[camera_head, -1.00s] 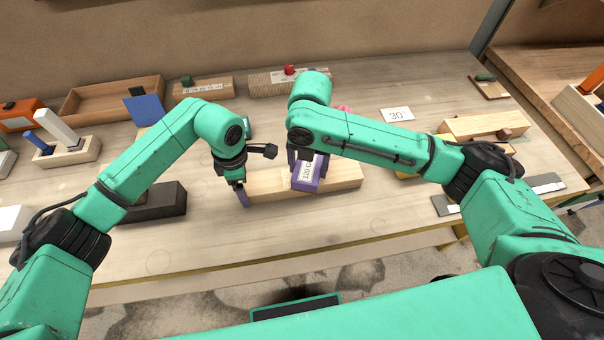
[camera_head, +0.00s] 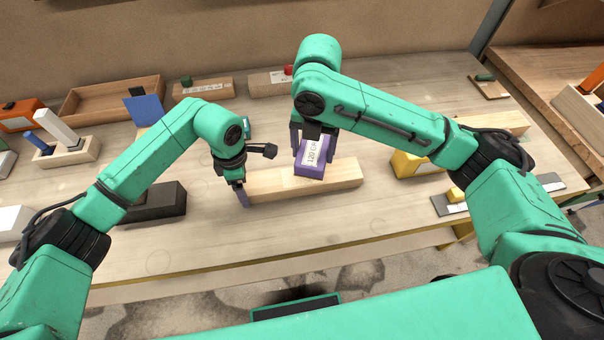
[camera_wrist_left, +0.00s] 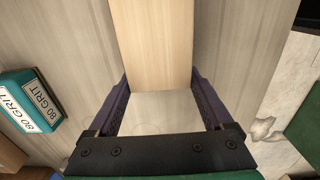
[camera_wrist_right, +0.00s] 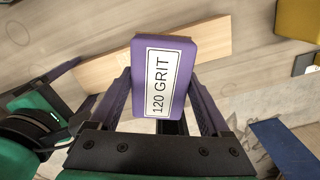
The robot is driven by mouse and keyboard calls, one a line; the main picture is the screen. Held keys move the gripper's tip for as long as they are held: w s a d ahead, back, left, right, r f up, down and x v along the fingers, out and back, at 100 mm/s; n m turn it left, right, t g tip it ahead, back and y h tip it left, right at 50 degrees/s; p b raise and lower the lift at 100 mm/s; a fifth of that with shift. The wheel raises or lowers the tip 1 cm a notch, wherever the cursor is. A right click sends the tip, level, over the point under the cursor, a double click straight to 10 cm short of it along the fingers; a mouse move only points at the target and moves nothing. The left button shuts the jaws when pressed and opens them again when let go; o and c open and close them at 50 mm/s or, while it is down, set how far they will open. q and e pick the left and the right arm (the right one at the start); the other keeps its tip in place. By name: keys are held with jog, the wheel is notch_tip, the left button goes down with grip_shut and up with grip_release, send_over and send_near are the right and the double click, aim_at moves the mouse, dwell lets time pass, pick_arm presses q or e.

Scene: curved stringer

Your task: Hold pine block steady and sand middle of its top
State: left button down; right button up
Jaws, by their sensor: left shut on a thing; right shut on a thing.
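The pine block (camera_head: 343,177) is a long pale wooden bar lying flat near the table's front. My left gripper (camera_head: 241,184) is shut on its left end; in the left wrist view the pine block (camera_wrist_left: 152,45) runs away between the fingers. My right gripper (camera_head: 313,140) is shut on a purple sanding block (camera_head: 303,171) labelled 120 GRIT. The purple sanding block (camera_wrist_right: 190,52) is over the middle of the pine block, hiding part of its top. I cannot tell whether they touch.
A dark block (camera_head: 160,202) lies left of my left gripper. A yellow block (camera_head: 408,165) stands to the right. A teal 80 GRIT block (camera_wrist_left: 32,100) shows in the left wrist view.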

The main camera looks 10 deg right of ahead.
dwell(0.3)
pick_arm(q)
grip_release()
jog(key=shift+r, duration=0.15)
jog(key=shift+r, duration=2.35)
notch_tip(320, 180, up, 12)
